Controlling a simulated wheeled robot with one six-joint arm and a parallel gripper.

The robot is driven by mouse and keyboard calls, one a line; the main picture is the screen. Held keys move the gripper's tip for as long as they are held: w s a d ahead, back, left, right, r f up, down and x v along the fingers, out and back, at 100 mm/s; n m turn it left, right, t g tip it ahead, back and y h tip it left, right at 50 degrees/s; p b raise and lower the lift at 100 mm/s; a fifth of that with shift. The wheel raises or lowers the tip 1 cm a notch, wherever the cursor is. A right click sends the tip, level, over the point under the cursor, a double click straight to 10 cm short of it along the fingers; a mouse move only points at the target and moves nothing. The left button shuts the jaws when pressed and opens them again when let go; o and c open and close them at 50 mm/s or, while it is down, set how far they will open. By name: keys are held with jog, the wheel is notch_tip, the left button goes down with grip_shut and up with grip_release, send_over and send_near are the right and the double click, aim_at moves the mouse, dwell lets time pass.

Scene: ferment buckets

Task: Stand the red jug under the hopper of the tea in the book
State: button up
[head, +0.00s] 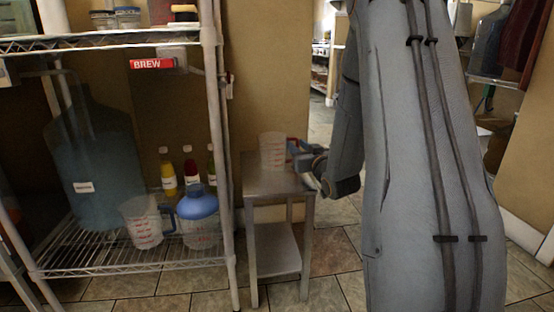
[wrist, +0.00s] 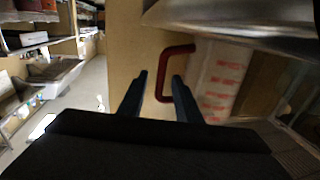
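A clear jug with red markings (head: 272,150) stands upright on a small metal table (head: 262,182) in the head view. In the wrist view the jug (wrist: 218,85) fills the right of centre, and its red handle (wrist: 163,75) shows between my fingers. My gripper (head: 299,150) is at the handle side of the jug, to its right in the head view. In the wrist view my gripper (wrist: 157,90) is open, with a finger on either side of the handle's upright bar. I cannot tell whether they touch. I can make out neither a tea hopper nor a book.
A wire rack stands left of the table, with a red BREW sign (head: 152,64). Its lower shelf (head: 110,262) holds a large blue-grey container (head: 95,165), another measuring jug (head: 142,222), a blue-topped vessel (head: 200,215) and several bottles. Tiled floor lies in front.

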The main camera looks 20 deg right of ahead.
jog(key=shift+w, duration=0.2)
grip_shut()
jog(key=shift+r, duration=0.15)
